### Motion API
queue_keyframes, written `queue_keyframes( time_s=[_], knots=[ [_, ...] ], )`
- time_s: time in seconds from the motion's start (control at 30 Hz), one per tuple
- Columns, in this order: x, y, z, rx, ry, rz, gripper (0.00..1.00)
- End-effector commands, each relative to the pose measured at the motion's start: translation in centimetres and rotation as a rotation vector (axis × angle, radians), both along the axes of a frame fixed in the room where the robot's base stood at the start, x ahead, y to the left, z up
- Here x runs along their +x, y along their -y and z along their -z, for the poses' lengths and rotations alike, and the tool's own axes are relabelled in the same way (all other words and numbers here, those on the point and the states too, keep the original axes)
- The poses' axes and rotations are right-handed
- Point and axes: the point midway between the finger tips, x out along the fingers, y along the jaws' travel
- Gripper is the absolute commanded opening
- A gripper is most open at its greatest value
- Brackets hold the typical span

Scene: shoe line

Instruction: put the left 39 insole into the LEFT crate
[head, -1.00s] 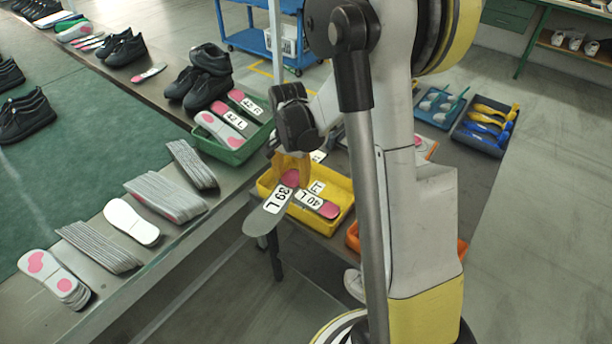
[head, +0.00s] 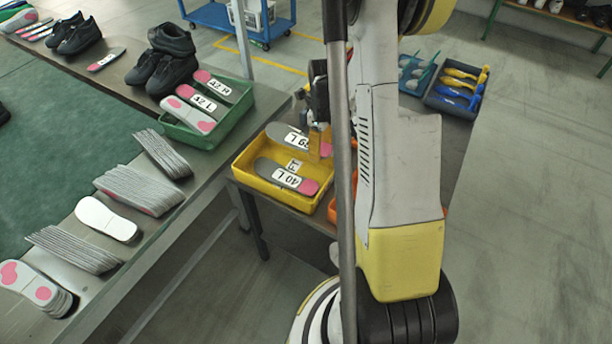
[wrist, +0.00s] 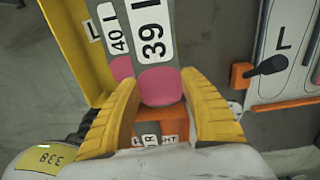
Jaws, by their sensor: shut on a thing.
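My gripper (head: 318,142) is shut on the grey insole marked 39 L (head: 281,131), near its pink heel. In the wrist view the gripper (wrist: 160,82) has a yellow finger on each side of the 39 L insole's pink heel (wrist: 160,87). The insole is over or inside the yellow crate (head: 268,192), beside a 40 L insole (head: 272,171) lying there. Whether it touches the crate floor is unclear. The yellow crate's label is partly visible, with an L showing in the wrist view.
An orange crate (head: 332,212) is mostly hidden behind my arm. A green crate (head: 193,139) with 42 L and 42 R insoles stands at left. Insole stacks (head: 139,190) and black shoes (head: 168,73) sit on the long bench.

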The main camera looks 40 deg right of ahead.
Motion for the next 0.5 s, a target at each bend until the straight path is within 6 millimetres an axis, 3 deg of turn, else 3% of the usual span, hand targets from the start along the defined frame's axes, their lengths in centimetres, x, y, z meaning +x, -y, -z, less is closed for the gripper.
queue_keyframes(
  time_s=[0.03,0.2,0.37,0.5],
  knots=[
    [-0.3,-1.3,1.1,0.0,0.0,-0.005,0.25],
    [-0.9,-4.2,2.8,0.0,0.0,-0.004,0.25],
    [-1.2,-5.1,3.3,0.0,0.0,-0.002,0.25],
    [-1.2,-5.1,5.0,0.0,0.0,-0.002,0.25]
  ],
)
